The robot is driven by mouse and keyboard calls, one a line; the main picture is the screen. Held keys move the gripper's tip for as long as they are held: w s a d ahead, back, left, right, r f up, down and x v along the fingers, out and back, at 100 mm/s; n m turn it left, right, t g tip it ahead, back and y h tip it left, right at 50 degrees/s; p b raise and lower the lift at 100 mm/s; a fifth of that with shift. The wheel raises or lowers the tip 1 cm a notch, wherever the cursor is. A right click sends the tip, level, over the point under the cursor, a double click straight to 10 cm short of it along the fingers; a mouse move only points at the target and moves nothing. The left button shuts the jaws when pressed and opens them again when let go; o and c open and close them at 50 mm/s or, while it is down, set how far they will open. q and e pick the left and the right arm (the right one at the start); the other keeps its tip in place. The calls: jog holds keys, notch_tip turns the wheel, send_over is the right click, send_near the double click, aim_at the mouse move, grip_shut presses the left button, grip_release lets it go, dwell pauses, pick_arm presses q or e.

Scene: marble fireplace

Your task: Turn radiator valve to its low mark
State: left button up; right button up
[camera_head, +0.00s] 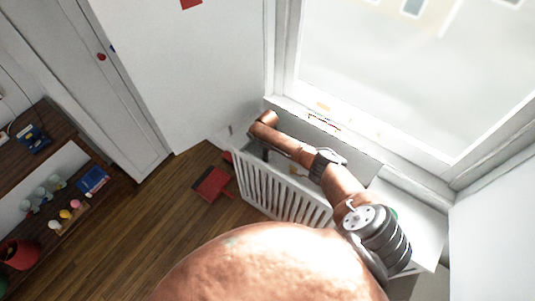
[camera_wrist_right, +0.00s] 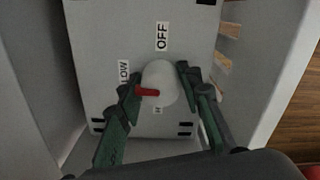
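The radiator valve has a round white knob (camera_wrist_right: 162,78) with a red pointer (camera_wrist_right: 148,92) on a grey plate (camera_wrist_right: 100,45). The plate carries OFF at the top, LOW at the left and a partly hidden label starting with H at the bottom. The pointer points left and slightly down, just below the LOW label. My right gripper (camera_wrist_right: 160,80) has its green fingers on both sides of the knob, seemingly touching it. In the head view my right arm reaches over the white slatted radiator (camera_head: 282,193); its fingers and the valve are hidden there. My left gripper is not in view.
The radiator stands below a bright window (camera_head: 410,70). A red object (camera_head: 211,184) lies on the wooden floor (camera_head: 150,215) beside it. At left, a dark shelf (camera_head: 95,215) holds cups and small coloured items. Open floor lies between shelf and radiator.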

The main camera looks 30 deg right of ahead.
jog(key=o, duration=0.3)
jog(key=shift+r, duration=0.2)
notch_tip(320, 180, up, 12)
jog(key=shift+f, duration=0.2)
dwell(0.6)
